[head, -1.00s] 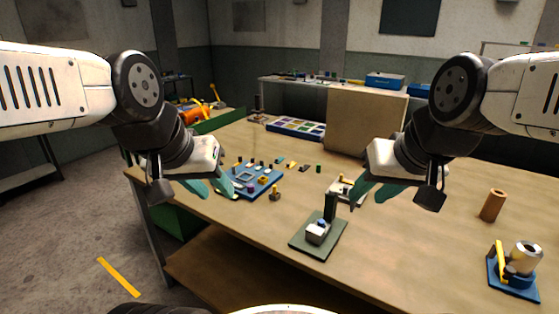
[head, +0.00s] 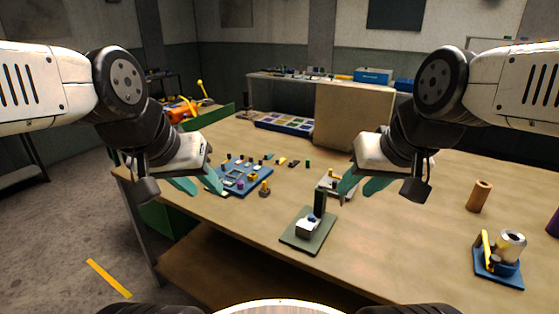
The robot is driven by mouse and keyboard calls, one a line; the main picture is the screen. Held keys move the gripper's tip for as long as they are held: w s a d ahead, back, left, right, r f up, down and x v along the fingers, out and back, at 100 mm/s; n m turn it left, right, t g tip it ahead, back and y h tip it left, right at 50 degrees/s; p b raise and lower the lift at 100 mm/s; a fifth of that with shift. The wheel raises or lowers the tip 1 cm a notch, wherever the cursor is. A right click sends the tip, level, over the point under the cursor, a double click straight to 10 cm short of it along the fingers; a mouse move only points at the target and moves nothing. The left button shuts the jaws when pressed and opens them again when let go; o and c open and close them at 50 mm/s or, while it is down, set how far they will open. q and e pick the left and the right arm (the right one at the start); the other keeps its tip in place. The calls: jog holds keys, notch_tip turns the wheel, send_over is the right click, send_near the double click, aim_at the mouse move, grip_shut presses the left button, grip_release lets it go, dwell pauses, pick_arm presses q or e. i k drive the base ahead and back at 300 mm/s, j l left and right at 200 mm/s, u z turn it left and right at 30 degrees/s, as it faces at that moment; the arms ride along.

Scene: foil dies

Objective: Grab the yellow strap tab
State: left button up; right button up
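A yellow strap (head: 487,250) stands upright at the left side of a blue fixture (head: 497,277) near the table's right front. A silver cylinder (head: 511,245) sits in that fixture beside the strap. The strap's tab is too small to tell apart from the strap. My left gripper (head: 199,184) is open and empty, in front of the blue board at the left. My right gripper (head: 362,187) is open and empty, left of the fixture and well apart from the strap.
A green stand (head: 305,240) with a post and a white block is at the front middle. A blue board (head: 240,180) with small parts lies left. A brown cylinder (head: 479,196) stands behind the fixture. A cardboard-coloured panel (head: 352,115) stands behind. The table between stand and fixture is clear.

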aim_at(280, 162)
jog(key=i+j, duration=0.2)
jog(key=j, duration=0.2)
jog(key=i+j, duration=0.25)
jog(key=j, duration=0.15)
jog(key=i+j+z, duration=0.1)
jog(key=j, duration=0.25)
jog(key=i+j, duration=0.5)
jog(key=j, duration=0.3)
